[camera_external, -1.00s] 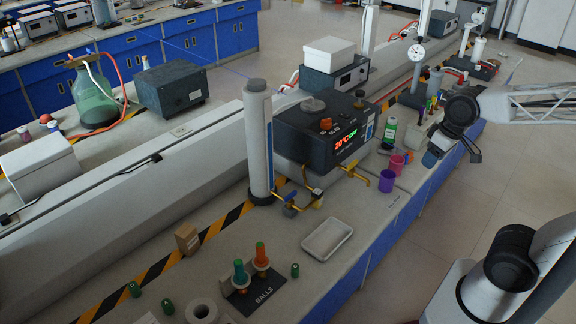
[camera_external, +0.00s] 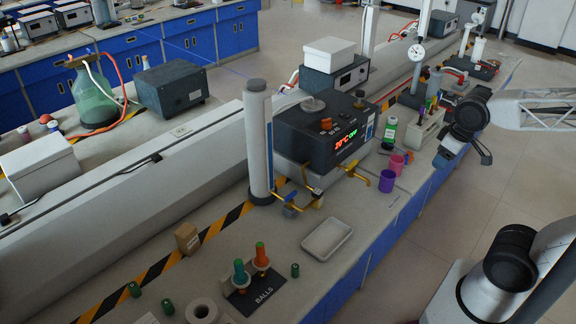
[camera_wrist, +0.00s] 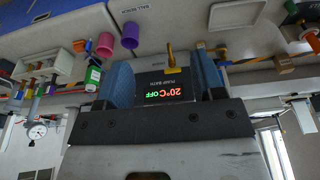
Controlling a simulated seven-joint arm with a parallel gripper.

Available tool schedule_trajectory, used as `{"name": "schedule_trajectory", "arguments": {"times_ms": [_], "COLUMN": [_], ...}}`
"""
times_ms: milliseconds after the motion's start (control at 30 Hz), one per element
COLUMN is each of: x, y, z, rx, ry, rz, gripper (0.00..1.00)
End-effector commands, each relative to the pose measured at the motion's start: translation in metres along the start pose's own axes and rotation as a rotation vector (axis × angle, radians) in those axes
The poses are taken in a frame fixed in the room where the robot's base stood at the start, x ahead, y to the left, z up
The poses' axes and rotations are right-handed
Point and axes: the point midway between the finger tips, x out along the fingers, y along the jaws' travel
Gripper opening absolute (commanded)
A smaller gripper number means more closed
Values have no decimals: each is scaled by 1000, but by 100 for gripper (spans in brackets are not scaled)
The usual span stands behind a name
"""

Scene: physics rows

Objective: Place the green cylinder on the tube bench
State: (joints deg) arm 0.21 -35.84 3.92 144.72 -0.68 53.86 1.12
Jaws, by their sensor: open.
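Several small green cylinders stand on the near bench: one (camera_external: 295,270) right of the BALLS plate, and two at the left, one (camera_external: 134,289) and another (camera_external: 167,307). I cannot tell which one is meant. A pale rack (camera_external: 428,128) with coloured upright pieces stands at the bench's far right; it also shows in the wrist view (camera_wrist: 62,66). No part is readably marked as the tube bench. My gripper (camera_wrist: 165,62) is open, with blue fingers apart and nothing held. In the external view my gripper (camera_external: 443,157) hangs beside the bench's right edge, far from the small green cylinders.
A dark heater bath (camera_external: 322,135) with a lit display stands mid-bench. Near it are a purple cup (camera_external: 388,181), a pink cup (camera_external: 396,164) and a green bottle (camera_external: 389,132). A white tray (camera_external: 327,238) lies in front. The BALLS plate (camera_external: 262,291) holds orange and teal pieces.

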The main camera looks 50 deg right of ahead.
Motion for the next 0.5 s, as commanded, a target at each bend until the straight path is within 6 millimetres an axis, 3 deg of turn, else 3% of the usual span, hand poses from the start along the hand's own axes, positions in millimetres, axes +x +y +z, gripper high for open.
{"name": "schedule_trajectory", "arguments": {"times_ms": [267, 500], "x": [-5, -9], "y": [-12, -34], "z": [-39, -94], "rx": [-22, -53], "ry": [4, 14], "rz": [-2, -5], "gripper": [62, 62]}}
